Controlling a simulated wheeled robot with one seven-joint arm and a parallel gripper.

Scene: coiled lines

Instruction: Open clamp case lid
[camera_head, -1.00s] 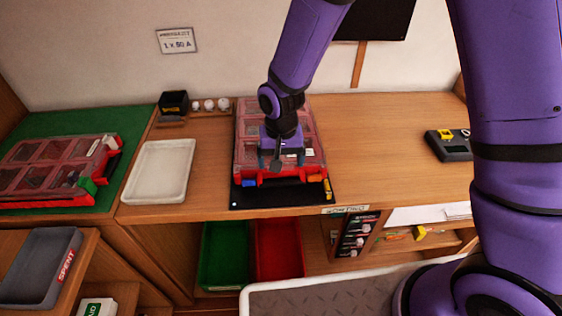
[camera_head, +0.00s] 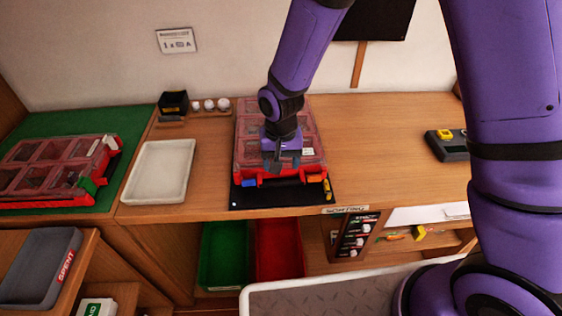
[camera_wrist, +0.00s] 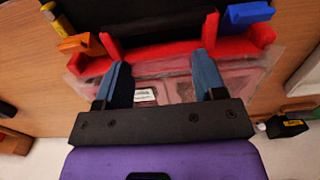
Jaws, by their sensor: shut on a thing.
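The clamp case (camera_head: 239,160) is a red case with a clear lid (camera_head: 248,127) over its compartments. It lies on the dark mat (camera_head: 245,200) mid-counter, with the lid looking flat and down. A blue latch (camera_head: 249,183) and an orange latch (camera_head: 316,180) are at its front edge. In the wrist view, the blue latch (camera_wrist: 247,16) and orange latch (camera_wrist: 80,43) stand outside my fingers. My gripper (camera_head: 282,160) points down over the lid's front part. It is shut on the lid near the red front edge (camera_wrist: 160,62), fingers well apart (camera_wrist: 162,75). The exact contact is hard to see.
A white tray (camera_head: 134,185) stands left of the case. A second red case (camera_head: 54,196) lies on a green mat further left. A black box (camera_head: 174,102) and several white knobs stand behind. The counter to the right is clear up to a dark device (camera_head: 445,150).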

